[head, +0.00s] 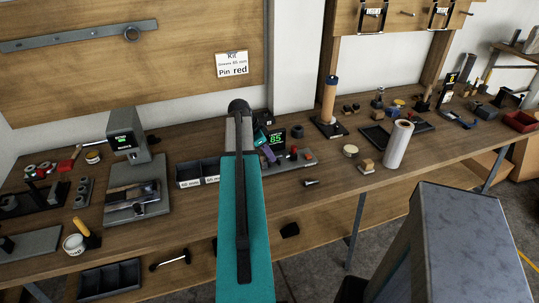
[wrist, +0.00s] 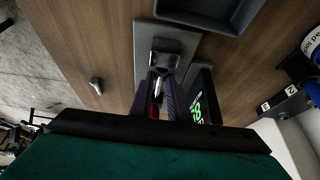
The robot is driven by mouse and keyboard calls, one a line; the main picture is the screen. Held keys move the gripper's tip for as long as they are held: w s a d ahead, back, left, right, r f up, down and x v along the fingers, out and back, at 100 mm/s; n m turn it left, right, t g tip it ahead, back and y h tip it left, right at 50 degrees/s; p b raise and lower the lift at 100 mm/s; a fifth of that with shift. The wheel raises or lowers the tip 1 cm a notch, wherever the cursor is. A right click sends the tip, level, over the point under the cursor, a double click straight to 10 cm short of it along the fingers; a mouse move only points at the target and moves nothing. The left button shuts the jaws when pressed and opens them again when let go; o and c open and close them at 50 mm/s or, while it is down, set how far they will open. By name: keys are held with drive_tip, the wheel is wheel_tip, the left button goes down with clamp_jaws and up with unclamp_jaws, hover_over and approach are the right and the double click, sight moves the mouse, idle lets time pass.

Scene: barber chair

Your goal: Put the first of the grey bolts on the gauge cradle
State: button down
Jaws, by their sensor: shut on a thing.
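My gripper (wrist: 157,92) is shut on a grey bolt (wrist: 157,83), seen between its purple fingers in the wrist view. In the head view my gripper (head: 268,150) is partly hidden behind my arm, and the bolt is not clear there. The gauge has a lit green display (head: 276,138) reading 85, also seen in the wrist view (wrist: 198,109). Its grey base plate (head: 297,164) lies under my gripper. A grey block, seemingly the cradle (wrist: 166,58), stands just beyond the fingertips. I cannot tell whether the bolt touches it. Another grey bolt (head: 311,183) lies loose on the bench.
A dark divided bin (head: 198,172) stands left of my arm. A grey machine with a display (head: 124,145) is further left. A brown-and-dark upright tool (head: 329,100) and a white roll (head: 398,145) stand to the right. Bare bench lies around the loose bolt.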

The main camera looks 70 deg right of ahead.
drive_tip(key=shift+f, duration=0.45)
drive_tip(key=shift+f, duration=0.2)
drive_tip(key=c, duration=1.7)
unclamp_jaws()
drive_tip(key=shift+r, duration=0.2)
drive_tip(key=shift+b+v, duration=1.05)
drive_tip(key=shift+v, duration=4.95)
drive_tip(key=shift+w, duration=0.1)
